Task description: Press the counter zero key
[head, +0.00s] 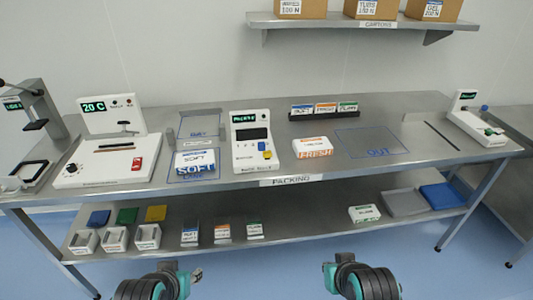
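A white counter-like unit (252,156) stands at the middle of the bench, with a small green-lit display (244,118) on its upright back. Its front has a dark panel, a blue key (262,146), a yellow key (267,154) and a row of small marks. The lettering is too small to read, so I cannot tell which key is the zero key. My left gripper (190,277) and my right gripper (332,272) are low at the bottom edge, in front of the bench and well apart from the unit. Their fingers do not show clearly.
A white sealer-like machine (108,160) reading 20 C stands left of the unit. A SOFT pack (195,164) lies just left, a FRESH pack (313,148) to the right. A lower shelf (300,219) holds bins and packs. The blue OUT area (365,140) is empty.

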